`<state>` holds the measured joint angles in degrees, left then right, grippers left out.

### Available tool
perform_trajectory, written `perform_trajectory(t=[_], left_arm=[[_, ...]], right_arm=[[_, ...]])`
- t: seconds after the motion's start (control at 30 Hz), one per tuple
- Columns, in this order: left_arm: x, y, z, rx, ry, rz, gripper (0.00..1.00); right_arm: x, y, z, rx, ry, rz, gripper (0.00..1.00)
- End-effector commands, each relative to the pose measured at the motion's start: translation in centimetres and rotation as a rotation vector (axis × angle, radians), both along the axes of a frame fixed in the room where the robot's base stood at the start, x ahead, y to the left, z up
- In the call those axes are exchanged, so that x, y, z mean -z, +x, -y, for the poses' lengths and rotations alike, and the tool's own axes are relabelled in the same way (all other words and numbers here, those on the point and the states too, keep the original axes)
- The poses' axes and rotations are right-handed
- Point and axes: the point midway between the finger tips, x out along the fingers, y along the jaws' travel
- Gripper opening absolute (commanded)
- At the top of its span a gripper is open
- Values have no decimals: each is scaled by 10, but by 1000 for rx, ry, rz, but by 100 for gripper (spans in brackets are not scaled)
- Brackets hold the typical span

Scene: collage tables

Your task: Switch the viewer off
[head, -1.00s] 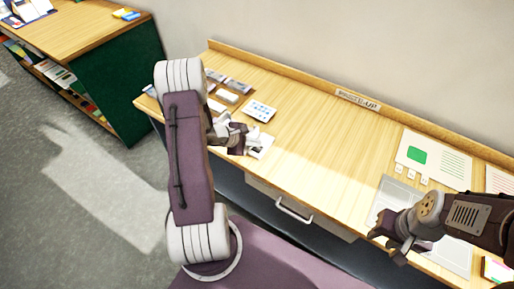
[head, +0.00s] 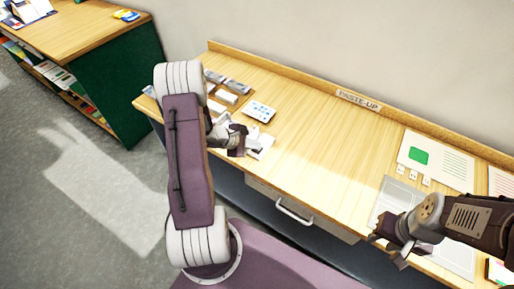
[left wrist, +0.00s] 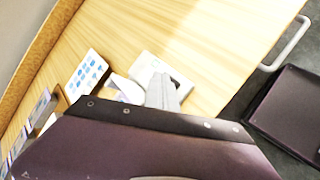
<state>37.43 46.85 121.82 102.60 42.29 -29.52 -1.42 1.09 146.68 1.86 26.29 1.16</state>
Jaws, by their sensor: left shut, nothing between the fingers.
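A small white device (head: 266,141), which looks like the viewer, sits on the desk beside my left gripper (head: 237,151). It also shows in the left wrist view as a white box (left wrist: 150,68) with a grey area on its top. My left gripper (left wrist: 162,95) is shut and empty, its fingertips over or against the near side of the box; I cannot tell if they touch. The fingers and wrist hide part of the box, and its switch is not clear. My right gripper (head: 388,249) is over the desk's front right, with its fingers apart.
Sheets (head: 452,165) and a grey mat (head: 397,197) lie at the right. The desk's middle (head: 330,160) is clear. A drawer handle (head: 294,211) sticks out in front.

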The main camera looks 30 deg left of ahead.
Motion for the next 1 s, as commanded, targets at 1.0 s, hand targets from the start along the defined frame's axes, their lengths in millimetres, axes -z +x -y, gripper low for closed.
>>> perform_trajectory(t=[1.0], left_arm=[[-46,0,0,-1,1,0,0]], right_arm=[[-29,0,0,0,0,0,36]])
